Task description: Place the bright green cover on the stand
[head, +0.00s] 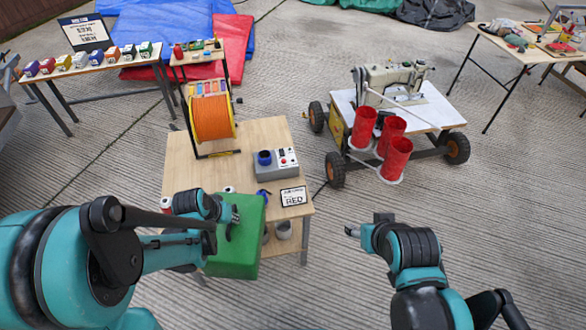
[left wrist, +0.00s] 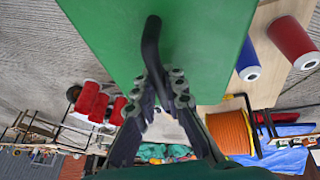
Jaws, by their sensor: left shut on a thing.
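The bright green cover (head: 240,245) is a box-like shape with a dark bent handle (left wrist: 151,45) on its face. My left gripper (head: 232,220) is shut on this handle, as the left wrist view also shows. The cover is over the near edge of a wooden table (head: 185,165) and hides part of it; I cannot tell whether they touch. No separate stand can be made out with certainty; the wooden table may be it. My right gripper (head: 354,231) is away from the cover, to its right, over bare floor; its jaws are too small to judge.
Red and blue cones (left wrist: 290,38) show in the left wrist view. A wheeled cart (head: 345,100) with red tubes stands right. Floor between is clear.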

